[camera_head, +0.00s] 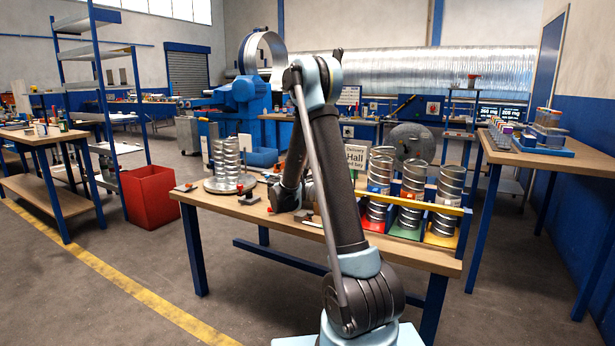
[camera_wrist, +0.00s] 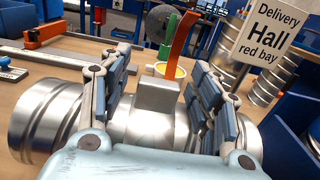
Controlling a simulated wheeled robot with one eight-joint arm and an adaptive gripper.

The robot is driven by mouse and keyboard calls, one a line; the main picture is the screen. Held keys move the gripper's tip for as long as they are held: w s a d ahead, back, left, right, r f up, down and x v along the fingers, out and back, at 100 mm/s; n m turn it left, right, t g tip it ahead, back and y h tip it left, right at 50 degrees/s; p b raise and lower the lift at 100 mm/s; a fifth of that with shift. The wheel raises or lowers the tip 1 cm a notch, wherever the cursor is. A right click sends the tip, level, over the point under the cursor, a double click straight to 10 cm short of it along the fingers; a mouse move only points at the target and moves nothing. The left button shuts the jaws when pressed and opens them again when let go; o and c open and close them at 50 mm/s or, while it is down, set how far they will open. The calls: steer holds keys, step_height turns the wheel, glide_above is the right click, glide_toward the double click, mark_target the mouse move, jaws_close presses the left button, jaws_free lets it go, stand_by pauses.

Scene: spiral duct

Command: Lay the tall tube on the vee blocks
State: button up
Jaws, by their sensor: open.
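In the wrist view a silvery spiral-ribbed tube (camera_wrist: 42,118) lies on its side across the picture, with its right end (camera_wrist: 243,135) past my right finger. My gripper (camera_wrist: 160,60) is open, its padded fingers on either side of the tube's middle part. A plain grey block (camera_wrist: 158,94) shows between the fingers; I cannot tell how it meets the tube. What bears the tube from below is hidden, and no vee block can be made out clearly. In the head view my arm covers the gripper and most of this spot.
The workbench (camera_head: 215,201) carries a round plate with upright ribbed tubes (camera_head: 228,160) at left. A rack with red, green and yellow bays (camera_head: 407,228) holds tubes at right.

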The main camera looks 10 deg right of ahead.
steer(key=v, duration=1.2)
stand_by(0.4)
